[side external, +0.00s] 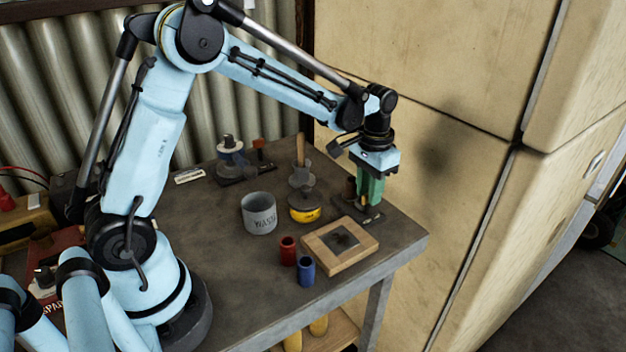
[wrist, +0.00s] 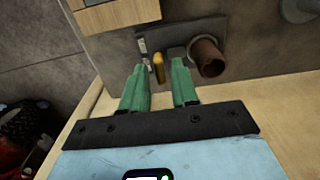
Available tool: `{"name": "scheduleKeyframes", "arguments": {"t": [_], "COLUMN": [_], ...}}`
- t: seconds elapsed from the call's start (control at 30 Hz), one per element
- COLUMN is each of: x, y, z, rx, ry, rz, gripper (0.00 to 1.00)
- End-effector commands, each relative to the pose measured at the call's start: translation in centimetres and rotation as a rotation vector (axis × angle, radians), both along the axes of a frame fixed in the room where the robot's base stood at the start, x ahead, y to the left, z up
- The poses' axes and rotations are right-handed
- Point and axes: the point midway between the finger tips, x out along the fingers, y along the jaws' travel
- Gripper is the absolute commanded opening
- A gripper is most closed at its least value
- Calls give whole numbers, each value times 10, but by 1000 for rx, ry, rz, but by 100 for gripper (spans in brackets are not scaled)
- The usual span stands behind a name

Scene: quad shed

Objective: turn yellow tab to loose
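The yellow tab (wrist: 158,68) stands on a dark grey plate (wrist: 125,42) in the wrist view, beside a brown tube (wrist: 207,57) on its right. Small pale labels (wrist: 147,62) lie left of the tab, too small to read. My gripper (wrist: 160,66) has two green fingers, spread apart, with the tab showing in the gap between their tips. I see no finger touching the tab. In the side view my gripper (side external: 371,198) points down over the plate (side external: 352,210) near the bench's right end. The tab is hidden there by the fingers.
A wooden frame (side external: 358,255) lies in front of the plate. A red cup (side external: 288,251) and a blue cup (side external: 306,271) stand left of it. A pale panelled wall (side external: 440,120) rises behind.

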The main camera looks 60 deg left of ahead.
Motion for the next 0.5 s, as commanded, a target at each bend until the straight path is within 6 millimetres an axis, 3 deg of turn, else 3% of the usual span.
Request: {"name": "scheduleKeyframes", "arguments": {"t": [0.03, 0.17, 0.5], "x": [0, 0, 0], "y": [0, 0, 0], "z": [0, 0, 0], "rx": [0, 0, -1], "ry": [0, 0, 1], "rz": [0, 0, 15], "gripper": [20, 0, 0]}}
